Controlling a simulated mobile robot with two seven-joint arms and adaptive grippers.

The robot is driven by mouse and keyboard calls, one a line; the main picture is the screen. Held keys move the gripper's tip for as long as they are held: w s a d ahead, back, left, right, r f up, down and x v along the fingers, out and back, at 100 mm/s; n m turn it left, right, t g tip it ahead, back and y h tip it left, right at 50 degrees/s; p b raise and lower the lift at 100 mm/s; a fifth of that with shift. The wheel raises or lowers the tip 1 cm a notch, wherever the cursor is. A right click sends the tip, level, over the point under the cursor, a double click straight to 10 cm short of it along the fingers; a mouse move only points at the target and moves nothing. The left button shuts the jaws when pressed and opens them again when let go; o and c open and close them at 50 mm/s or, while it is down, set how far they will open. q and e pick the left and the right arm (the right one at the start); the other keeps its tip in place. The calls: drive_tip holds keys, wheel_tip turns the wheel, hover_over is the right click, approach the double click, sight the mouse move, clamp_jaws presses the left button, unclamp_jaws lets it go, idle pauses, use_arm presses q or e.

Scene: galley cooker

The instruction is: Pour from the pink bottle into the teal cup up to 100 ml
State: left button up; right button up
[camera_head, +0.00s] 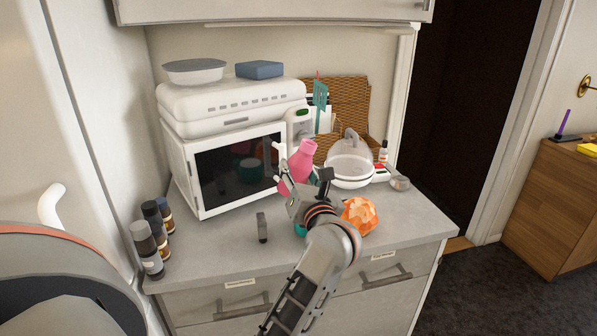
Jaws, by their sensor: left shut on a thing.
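The pink bottle (302,162) is held up in front of the microwave's right side, its narrower end up and leaning a little to the right. My left gripper (291,183) is shut on the pink bottle. A small piece of teal (299,229) shows on the counter just left of my wrist, below the bottle. It looks like the teal cup, mostly hidden behind my arm, so its rim and contents cannot be seen. My right gripper is not in view.
An orange faceted object (360,215) sits close to the right of my wrist. A white microwave (182,167) stands behind. A dome-covered dish (349,160) is at the back right, and several dark bottles (147,250) stand at the left. The front-left counter is mostly clear.

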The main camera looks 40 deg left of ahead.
use_arm(q)
drive_tip(key=shift+r, duration=0.1)
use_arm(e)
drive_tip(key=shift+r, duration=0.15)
use_arm(q)
drive_tip(key=shift+s+a+m+p, duration=0.25)
drive_tip(key=shift+m+p, duration=0.3)
drive_tip(key=shift+p, duration=0.25)
drive_tip(key=shift+s+a+m+p, duration=0.2)
drive_tip(key=shift+m+p, duration=0.35)
drive_tip(key=shift+p, duration=0.2)
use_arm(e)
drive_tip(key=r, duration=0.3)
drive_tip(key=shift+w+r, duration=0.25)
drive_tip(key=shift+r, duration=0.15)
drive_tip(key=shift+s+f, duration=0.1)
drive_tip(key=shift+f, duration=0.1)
use_arm(q)
drive_tip(key=shift+a+m, duration=0.1)
drive_tip(key=shift+m, duration=0.2)
